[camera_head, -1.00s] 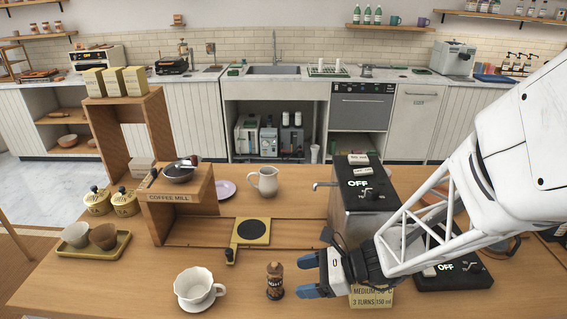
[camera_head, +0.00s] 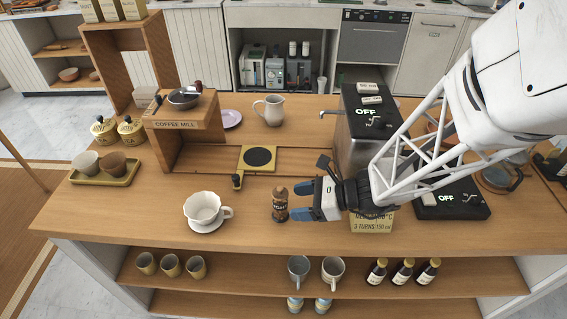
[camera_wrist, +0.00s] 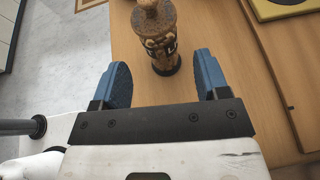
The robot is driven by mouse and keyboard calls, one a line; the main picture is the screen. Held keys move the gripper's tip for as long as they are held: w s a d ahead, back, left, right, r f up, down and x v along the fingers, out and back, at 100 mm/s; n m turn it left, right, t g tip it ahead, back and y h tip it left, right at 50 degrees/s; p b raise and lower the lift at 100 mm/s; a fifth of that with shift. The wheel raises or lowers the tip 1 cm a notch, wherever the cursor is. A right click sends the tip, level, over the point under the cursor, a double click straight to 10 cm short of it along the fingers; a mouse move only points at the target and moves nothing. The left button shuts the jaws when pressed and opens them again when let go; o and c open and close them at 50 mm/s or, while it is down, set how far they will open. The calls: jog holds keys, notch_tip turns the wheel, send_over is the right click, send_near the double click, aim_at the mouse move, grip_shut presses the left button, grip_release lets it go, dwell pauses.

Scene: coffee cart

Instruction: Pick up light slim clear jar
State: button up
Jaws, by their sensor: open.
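The slim clear jar (camera_head: 279,207) stands upright on the wooden counter, right of a white cup. It has a brown cork-like lid, brown contents and a dark label whose lettering is too small to read surely. My gripper (camera_head: 301,201) is open and empty just right of the jar, its blue fingers pointing toward it. In the wrist view the jar (camera_wrist: 160,42) stands just beyond the fingertips, roughly centred between the two blue fingers (camera_wrist: 164,70). No contact shows.
A yellow sign (camera_head: 372,222) and a black device marked OFF (camera_head: 452,205) are to the right. The counter's front edge is near.

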aim_at(280, 204)
jog(key=shift+a+f, duration=0.1)
jog(key=shift+a, duration=0.2)
jog(key=shift+x, duration=2.5)
jog(key=shift+f, duration=0.1)
jog(key=c, duration=1)
jog(key=shift+c, duration=0.2)
notch_tip(280, 204, up, 18)
